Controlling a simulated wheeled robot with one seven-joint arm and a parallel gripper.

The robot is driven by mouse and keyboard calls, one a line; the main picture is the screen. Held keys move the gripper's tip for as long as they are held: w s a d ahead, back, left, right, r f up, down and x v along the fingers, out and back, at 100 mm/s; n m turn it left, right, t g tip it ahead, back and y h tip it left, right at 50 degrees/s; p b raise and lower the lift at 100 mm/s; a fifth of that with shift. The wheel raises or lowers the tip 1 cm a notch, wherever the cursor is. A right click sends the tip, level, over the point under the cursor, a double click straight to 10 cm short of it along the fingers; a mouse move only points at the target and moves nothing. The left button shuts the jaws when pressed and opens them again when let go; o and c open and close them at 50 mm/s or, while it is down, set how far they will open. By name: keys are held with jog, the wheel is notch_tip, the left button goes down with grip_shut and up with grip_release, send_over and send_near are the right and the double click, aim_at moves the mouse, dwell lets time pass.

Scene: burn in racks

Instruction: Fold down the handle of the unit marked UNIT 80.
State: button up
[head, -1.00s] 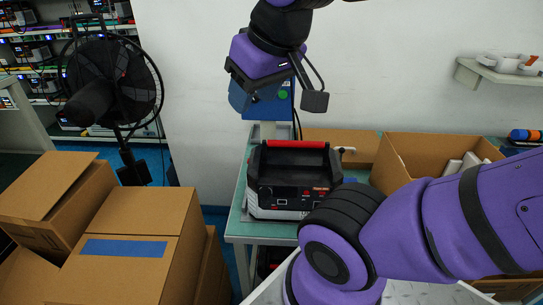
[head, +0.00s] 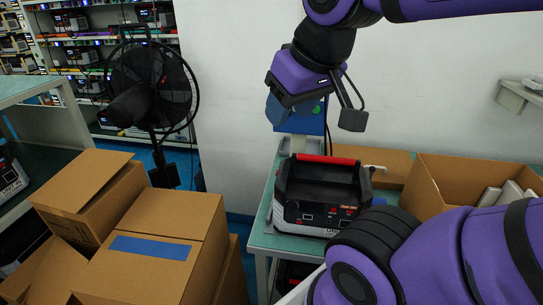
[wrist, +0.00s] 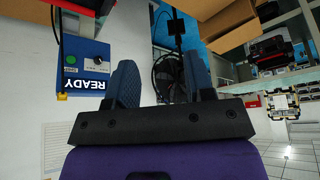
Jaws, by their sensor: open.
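A black and grey unit (head: 318,200) with a red handle bar (head: 325,160) stands on the green-topped table below my gripper. The red bar runs along the unit's upper back edge, above its body; I cannot tell its exact angle. Its marking is too small to read. Another unit (head: 12,178) with a white label stands on the left table, cut by the picture edge; its number is not readable. My gripper (head: 288,108) hangs above and behind the first unit, clear of it. In the wrist view my gripper (wrist: 162,82) has its two blue fingers apart, with nothing between them.
A blue box marked READY (wrist: 86,66) is close beside my gripper in the wrist view. Cardboard boxes (head: 165,225) stand at the front left, a black fan (head: 150,85) behind. An open carton (head: 455,180) is right of the unit. Shelves of units line the back left.

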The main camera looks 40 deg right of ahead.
jog(key=w+d+f+m+g, duration=0.3)
jog(key=w+d+f+m, duration=0.3)
jog(key=d+m, duration=0.4)
jog(key=w+d+f+m+g, duration=0.2)
jog(key=w+d+f+m, duration=0.1)
jog(key=w+d+m, duration=0.55)
jog(key=s+d+f+m+g+y, duration=0.1)
jog(key=d+f+m+g+y, duration=0.1)
jog(key=d+f+m, duration=0.8)
jog(key=shift+n, duration=0.45)
jog(key=x, duration=0.8)
jog(key=shift+s+d+f, duration=0.1)
jog(key=shift+s+d, duration=0.05)
jog(key=shift+s, duration=0.05)
grip_shut()
